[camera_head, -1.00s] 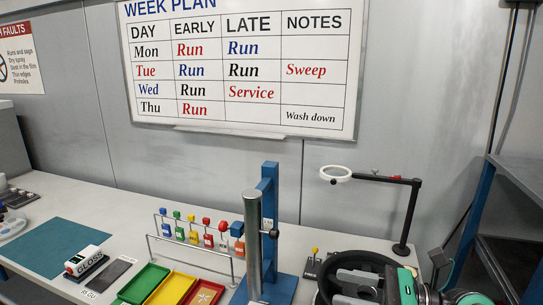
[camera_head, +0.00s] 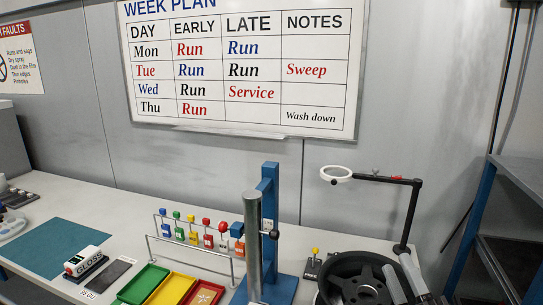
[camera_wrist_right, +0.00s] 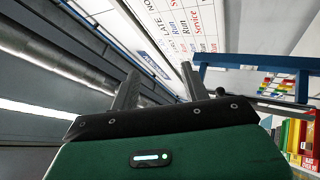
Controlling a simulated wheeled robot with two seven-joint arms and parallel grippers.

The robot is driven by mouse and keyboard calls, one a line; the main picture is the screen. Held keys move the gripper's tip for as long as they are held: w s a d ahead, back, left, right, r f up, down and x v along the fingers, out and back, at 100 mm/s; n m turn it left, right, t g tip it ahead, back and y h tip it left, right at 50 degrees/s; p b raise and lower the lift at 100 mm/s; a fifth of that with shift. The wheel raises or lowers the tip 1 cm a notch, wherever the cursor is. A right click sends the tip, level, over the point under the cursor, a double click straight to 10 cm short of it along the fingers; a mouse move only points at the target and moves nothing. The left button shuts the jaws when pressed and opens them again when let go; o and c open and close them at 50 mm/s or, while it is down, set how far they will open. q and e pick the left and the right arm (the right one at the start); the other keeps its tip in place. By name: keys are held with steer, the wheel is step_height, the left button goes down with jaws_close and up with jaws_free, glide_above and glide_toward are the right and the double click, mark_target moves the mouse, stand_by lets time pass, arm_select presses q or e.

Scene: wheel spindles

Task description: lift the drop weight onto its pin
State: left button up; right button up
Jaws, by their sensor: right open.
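The drop tester stands at the front middle of the bench in the head view, with a steel tube (camera_head: 252,240) in front of a blue post (camera_head: 270,190). The drop weight itself cannot be made out. My right gripper (camera_head: 404,268) is at the lower right, over the black wheel's right side and well apart from the tester. Its two grey fingers are apart and empty, also in the wrist view (camera_wrist_right: 160,78). My left gripper is out of view.
A black wheel (camera_head: 345,268) lies right of the tester. A ring lamp (camera_head: 336,174) on a black arm stands behind it. Left of the tester are a rack of coloured bottles (camera_head: 193,237) and green, yellow and red trays (camera_head: 145,283). A blue shelf frame (camera_head: 472,225) is at the right.

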steer(key=s+d+f+m+g+h, duration=0.2)
steer(key=f+m+g+h, duration=0.25)
steer(key=f+m, duration=0.4)
steer(key=s+d+f+m+g+h, duration=0.35)
steer(key=f+m+g, duration=0.2)
steer(key=f, duration=0.55)
steer(key=s+a+f+m+g+y, duration=0.1)
steer(key=s+a+f+m+g, duration=0.15)
steer(key=s+f+g, duration=0.4)
steer(key=s+a+f+m+g+y, duration=0.1)
steer(key=s+a+f+m+g, duration=0.2)
steer(key=s+f, duration=0.6)
step_height(320, 180, down, 29)
steer(key=s+n+g, duration=0.2)
steer(key=s+d+f, duration=0.2)
steer(key=s+f, duration=1.7)
steer(key=shift+d+f+g, duration=0.3)
steer(key=shift+g, duration=0.05)
